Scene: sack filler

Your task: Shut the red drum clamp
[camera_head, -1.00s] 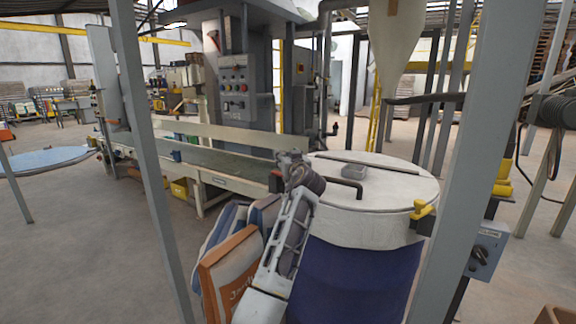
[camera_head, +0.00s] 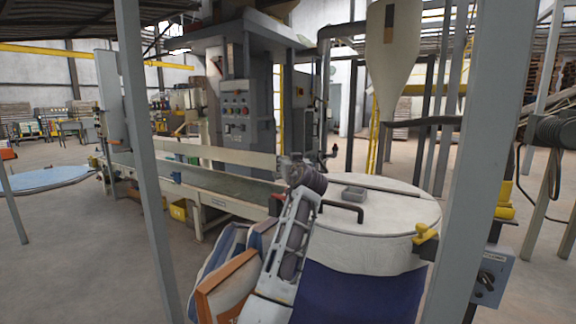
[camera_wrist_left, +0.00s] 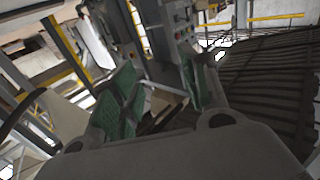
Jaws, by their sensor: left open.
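The drum (camera_head: 355,290) is blue with a wide pale lid (camera_head: 395,225) and a dark handle on top. A yellow clamp (camera_head: 425,236) sits on the right of the lid's rim. A small dark reddish piece (camera_head: 275,205) shows at the left rim, partly hidden by my left arm; I cannot tell whether it is the red clamp or its state. My left gripper (camera_head: 293,165) is above the lid's left edge, its fingers small and unclear here. In the left wrist view the green-padded fingers (camera_wrist_left: 160,92) are apart with nothing between them. My right gripper is out of view.
Grey posts (camera_head: 145,160) and (camera_head: 475,160) stand left and right of the drum. Filled sacks (camera_head: 228,270) lean at its left. A conveyor (camera_head: 190,180) runs behind, and a hopper cone (camera_head: 392,50) hangs beyond. A grey control box (camera_head: 490,278) is at the right.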

